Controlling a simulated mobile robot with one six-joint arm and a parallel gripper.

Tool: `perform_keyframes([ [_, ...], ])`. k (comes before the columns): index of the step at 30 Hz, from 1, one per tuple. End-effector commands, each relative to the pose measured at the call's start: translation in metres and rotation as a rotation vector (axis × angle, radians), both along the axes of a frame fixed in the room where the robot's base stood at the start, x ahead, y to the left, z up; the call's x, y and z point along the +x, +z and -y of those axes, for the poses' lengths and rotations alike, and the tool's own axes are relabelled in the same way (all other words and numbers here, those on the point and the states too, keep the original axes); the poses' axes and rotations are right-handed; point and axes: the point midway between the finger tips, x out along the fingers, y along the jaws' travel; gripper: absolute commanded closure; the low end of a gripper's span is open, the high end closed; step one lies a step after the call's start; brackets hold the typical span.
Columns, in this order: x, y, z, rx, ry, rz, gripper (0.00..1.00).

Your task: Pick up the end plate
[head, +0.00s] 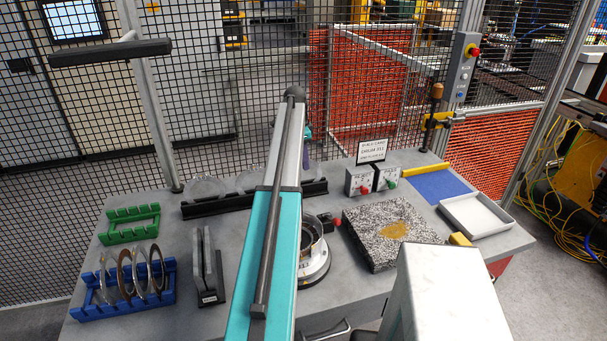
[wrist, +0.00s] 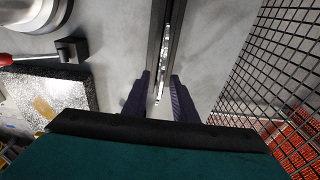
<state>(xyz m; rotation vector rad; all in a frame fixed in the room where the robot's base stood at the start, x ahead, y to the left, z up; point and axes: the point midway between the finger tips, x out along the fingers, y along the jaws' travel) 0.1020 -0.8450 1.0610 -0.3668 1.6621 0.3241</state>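Thin pale round plates stand on edge in a long black rack (head: 196,210) at the back of the table; one plate (head: 207,188) is at its left end, and another plate (head: 249,181) is beside it. I cannot tell by looks which is the end plate. My gripper (head: 307,150) is over the right part of this rack, mostly hidden behind my arm. In the wrist view my gripper (wrist: 160,77) has its two purple fingers apart, astride the rack's slot. A thin shiny edge (wrist: 161,88) shows between them, with no clear contact.
A blue rack (head: 97,311) holds several rings, with an empty green rack (head: 128,226) behind it. A dark stand (head: 211,296) is nearby. Right are a round fixture (head: 315,265), a speckled stone block (head: 372,258), two button boxes (head: 360,181) and a white tray (head: 476,216). Mesh fencing (head: 240,100) closes the back.

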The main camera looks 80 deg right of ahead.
Motion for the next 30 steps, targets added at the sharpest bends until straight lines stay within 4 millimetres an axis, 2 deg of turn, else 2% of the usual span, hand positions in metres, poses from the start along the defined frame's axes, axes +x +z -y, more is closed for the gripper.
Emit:
perform_keyframes([
  [12, -0.004, -0.032, 0.002, 0.000, 0.000, 0.000, 0.75],
  [30, -0.003, -0.035, 0.002, 0.000, 0.001, 0.000, 0.75],
])
